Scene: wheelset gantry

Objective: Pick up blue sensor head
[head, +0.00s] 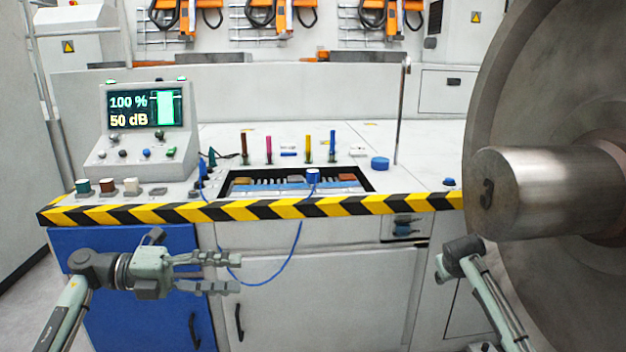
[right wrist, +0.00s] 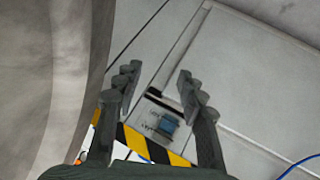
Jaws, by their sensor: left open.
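A small blue sensor head (head: 313,176) stands at the front edge of the recessed tray, just behind the striped edge. A blue cable (head: 285,268) hangs in a loop below the edge; part of a blue cable also shows in the right wrist view (right wrist: 296,166). My left gripper (head: 228,273) is open and empty, in front of the cabinet, below and left of the sensor head. My right arm's end shows below the steel shaft in the head view. In the right wrist view my right gripper (right wrist: 157,76) has its fingers spread with nothing between them.
A large wheel with a steel shaft (head: 540,190) blocks the right side. The bench's striped edge (head: 250,210) runs across the front. A tray (head: 370,182), coloured upright pens, a blue disc (head: 380,163) and a control console (head: 143,130) are on the bench. A blue socket (head: 402,228) sits below the edge.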

